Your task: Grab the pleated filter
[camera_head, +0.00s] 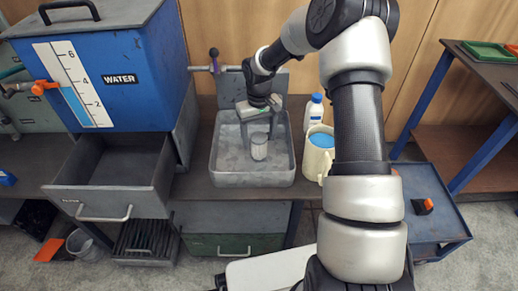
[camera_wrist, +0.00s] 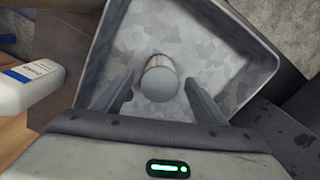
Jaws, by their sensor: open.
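A small grey cylinder (camera_head: 259,147) stands in the metal basin (camera_head: 252,180). I take it for the pleated filter, though no pleats can be made out. In the wrist view the cylinder (camera_wrist: 161,80) shows a smooth pale round end and lies between the two fingers in the picture. My gripper (camera_head: 259,122) hangs over the basin, close to the cylinder, with its fingers apart and nothing held. In the wrist view my gripper (camera_wrist: 158,82) has a gap on both sides of the cylinder. How far down the fingers reach beside it is unclear.
The basin's walls surround the gripper. A blue water tank (camera_head: 115,75) stands left, above an open drawer (camera_head: 105,185). A white bottle (camera_head: 314,112) and a cream mug with blue contents (camera_head: 316,158) stand right of the basin. A blue cart (camera_head: 430,205) is farther right.

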